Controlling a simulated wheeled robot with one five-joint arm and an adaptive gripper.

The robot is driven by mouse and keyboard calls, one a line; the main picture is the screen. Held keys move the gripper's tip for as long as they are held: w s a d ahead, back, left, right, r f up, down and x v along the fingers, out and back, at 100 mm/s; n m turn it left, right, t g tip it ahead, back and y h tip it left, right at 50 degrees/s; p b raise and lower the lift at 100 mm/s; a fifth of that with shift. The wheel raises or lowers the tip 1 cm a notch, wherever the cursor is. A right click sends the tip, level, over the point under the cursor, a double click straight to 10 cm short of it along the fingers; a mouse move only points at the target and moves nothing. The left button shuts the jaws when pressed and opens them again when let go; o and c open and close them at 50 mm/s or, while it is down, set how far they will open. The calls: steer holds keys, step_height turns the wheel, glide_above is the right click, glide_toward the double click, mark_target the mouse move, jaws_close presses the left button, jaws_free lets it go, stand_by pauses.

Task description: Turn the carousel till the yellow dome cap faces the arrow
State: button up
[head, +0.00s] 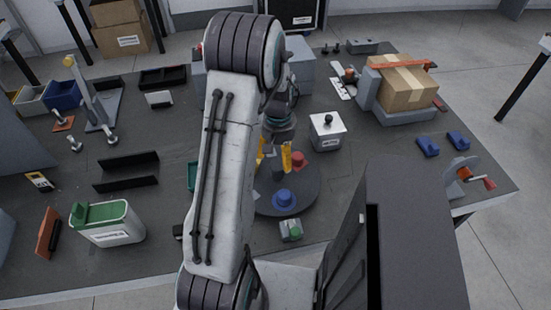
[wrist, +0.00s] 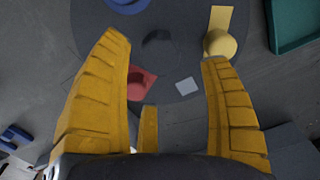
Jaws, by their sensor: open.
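The carousel is a dark round plate (head: 300,198) on the table, partly behind my arm. It also shows in the wrist view (wrist: 180,20). A blue cap (head: 284,198) sits on its near side and a red piece (head: 299,160) on its far side. The yellow dome cap (wrist: 220,43), with a flat yellow strip beside it, is at the upper right in the wrist view; my arm hides it in the head view. My gripper (head: 273,168) is open above the carousel's far part. In the wrist view its fingers (wrist: 165,55) are apart, with nothing held. I cannot make out the arrow.
A white box with a black knob (head: 328,132) stands behind right of the carousel. A small green-topped block (head: 290,230) is close to its near edge. A teal tray (wrist: 292,25) lies beside the yellow cap. A dark upright panel (head: 345,240) stands at the front right.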

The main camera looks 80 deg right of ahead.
mark_target(278, 165)
steer(key=shift+f, duration=3.1)
steer(key=shift+c, duration=0.3)
steer(key=c, duration=1.3)
